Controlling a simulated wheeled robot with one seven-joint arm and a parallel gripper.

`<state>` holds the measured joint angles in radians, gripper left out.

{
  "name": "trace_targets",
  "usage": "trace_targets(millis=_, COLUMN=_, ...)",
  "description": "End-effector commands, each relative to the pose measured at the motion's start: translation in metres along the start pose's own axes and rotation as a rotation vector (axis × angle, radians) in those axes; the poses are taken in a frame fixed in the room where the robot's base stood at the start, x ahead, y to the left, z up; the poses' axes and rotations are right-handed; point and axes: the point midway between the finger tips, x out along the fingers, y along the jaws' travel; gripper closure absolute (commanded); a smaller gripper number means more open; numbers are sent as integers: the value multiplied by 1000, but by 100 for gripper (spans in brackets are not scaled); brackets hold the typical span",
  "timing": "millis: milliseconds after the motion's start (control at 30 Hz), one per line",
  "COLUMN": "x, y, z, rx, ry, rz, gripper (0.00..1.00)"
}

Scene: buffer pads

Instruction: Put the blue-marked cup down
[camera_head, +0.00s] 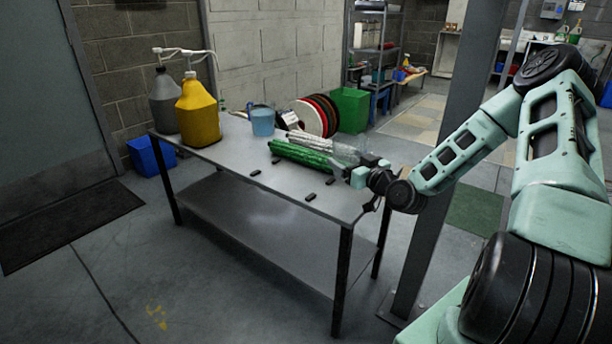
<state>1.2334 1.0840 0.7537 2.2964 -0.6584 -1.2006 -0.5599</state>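My gripper (343,168) is over the right end of the grey metal table (225,157), pointing left, beside the green and silver rolls. It is small in the view, and I cannot tell whether its fingers are open or shut. A clear, see-through shape (348,152) shows just behind the fingers; I cannot tell whether it is a cup or whether it is held. No blue mark on a cup can be made out. A light blue pail-like container (263,122) stands at the table's back edge, apart from my gripper.
A green roll (298,154) and a silver roll (310,142) lie across the table. Several small black pieces (310,197) are scattered on it. A yellow pump jug (198,112) and a grey one (163,103) stand at the left end. The front middle is mostly bare.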

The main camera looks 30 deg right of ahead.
Motion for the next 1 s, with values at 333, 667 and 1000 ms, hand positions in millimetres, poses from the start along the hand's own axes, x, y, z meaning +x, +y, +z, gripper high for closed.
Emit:
trace_targets(millis=333, x=5, y=6, z=31, rx=11, ry=1, rz=8, gripper=47)
trace_targets(millis=667, x=5, y=6, z=64, rx=7, ry=2, rz=8, gripper=47)
trace_targets(millis=1000, x=5, y=5, z=93, rx=3, ry=3, rz=7, gripper=47)
